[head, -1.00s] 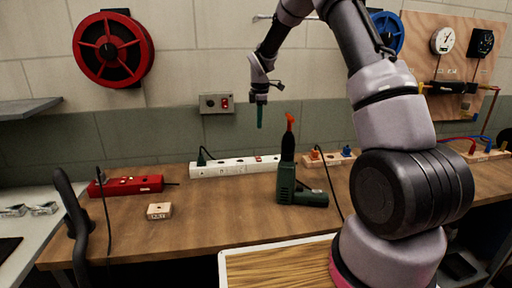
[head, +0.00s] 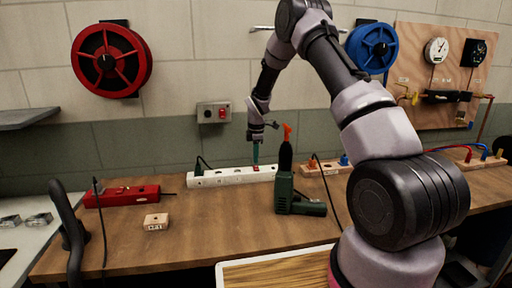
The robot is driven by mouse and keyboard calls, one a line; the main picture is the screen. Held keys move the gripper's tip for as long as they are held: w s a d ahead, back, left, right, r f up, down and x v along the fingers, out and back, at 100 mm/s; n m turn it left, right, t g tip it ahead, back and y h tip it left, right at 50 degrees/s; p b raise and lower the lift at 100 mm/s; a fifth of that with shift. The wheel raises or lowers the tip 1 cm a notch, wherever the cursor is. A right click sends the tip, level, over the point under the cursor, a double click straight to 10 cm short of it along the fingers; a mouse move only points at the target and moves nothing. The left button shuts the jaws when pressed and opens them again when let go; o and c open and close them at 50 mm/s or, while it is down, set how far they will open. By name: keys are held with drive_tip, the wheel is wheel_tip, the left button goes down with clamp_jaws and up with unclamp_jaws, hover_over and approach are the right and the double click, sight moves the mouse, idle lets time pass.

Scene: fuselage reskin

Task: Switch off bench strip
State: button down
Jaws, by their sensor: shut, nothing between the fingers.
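The white bench strip (head: 225,178) lies along the back of the wooden bench, with a black plug and cable at its left end and a red switch (head: 256,169) toward its right end. My gripper (head: 255,160) is shut and points down, its green fingertips at or just above the red switch. I cannot tell whether the tips touch it, and they partly cover it.
A green drill-like tool (head: 288,190) stands just right of the strip. A red strip (head: 122,196) and a small wooden block (head: 156,222) are to the left. A wall box with a red button (head: 214,112) is above. A wooden socket board (head: 325,168) is on the right.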

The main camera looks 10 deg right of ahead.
drive_tip(key=shift+w+f, duration=0.1)
drive_tip(key=shift+f, duration=0.85)
drive_tip(key=shift+w+f, duration=0.1)
drive_tip(key=shift+f, duration=0.15)
drive_tip(key=shift+s, duration=0.25)
drive_tip(key=shift+s, duration=0.65)
drive_tip(key=shift+r, duration=0.2)
wheel_tip(320, 180, up, 14)
drive_tip(key=s, duration=0.1)
drive_tip(key=shift+s+f, duration=0.15)
drive_tip(key=shift+s, duration=0.15)
